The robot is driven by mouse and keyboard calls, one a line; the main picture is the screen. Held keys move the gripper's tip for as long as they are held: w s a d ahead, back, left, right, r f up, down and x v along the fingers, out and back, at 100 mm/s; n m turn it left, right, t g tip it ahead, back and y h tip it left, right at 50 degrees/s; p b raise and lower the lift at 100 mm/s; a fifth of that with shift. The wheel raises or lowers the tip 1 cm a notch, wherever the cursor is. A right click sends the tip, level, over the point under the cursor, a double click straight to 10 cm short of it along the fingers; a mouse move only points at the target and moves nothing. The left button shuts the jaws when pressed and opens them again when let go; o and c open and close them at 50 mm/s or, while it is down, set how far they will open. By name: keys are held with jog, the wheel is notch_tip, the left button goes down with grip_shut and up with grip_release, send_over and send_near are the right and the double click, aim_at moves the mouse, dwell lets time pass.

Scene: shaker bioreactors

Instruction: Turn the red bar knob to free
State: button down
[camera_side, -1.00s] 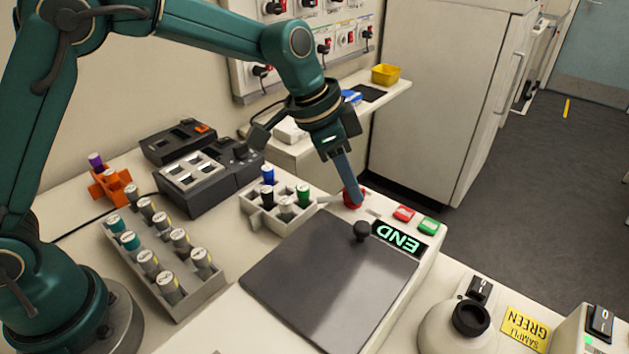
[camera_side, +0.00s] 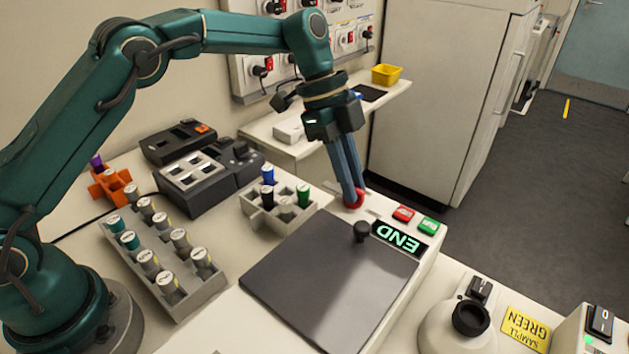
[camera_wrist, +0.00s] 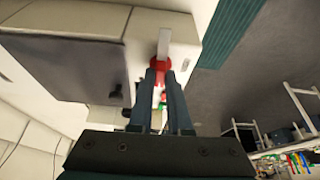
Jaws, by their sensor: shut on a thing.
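The red bar knob (camera_side: 354,200) sits at the back end of the shaker's control strip, beside the dark platform (camera_side: 325,285). My gripper (camera_side: 351,197) reaches down from above with its two blue-grey fingers on the knob. In the wrist view the gripper's fingertips (camera_wrist: 160,72) close on the red knob (camera_wrist: 161,62), and the fingers hide part of it. A pale strip shows just beyond the knob in that view. The exact angle of the knob's bar and any position marks cannot be read. The lit display (camera_side: 398,239) shows END, upside down.
A red button (camera_side: 403,214) and a green button (camera_side: 429,226) stand right of the knob. A black round knob (camera_side: 362,231) rises at the platform's edge. A grey rack (camera_side: 271,226) with several capped vials is close on the left.

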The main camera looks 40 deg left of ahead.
aim_at(339, 189)
jog(key=shift+m, duration=0.3)
jog(key=c, duration=0.9)
grip_release()
jog(key=shift+o, duration=0.2)
jog(key=shift+r, duration=0.1)
jog(key=shift+v, duration=2.5)
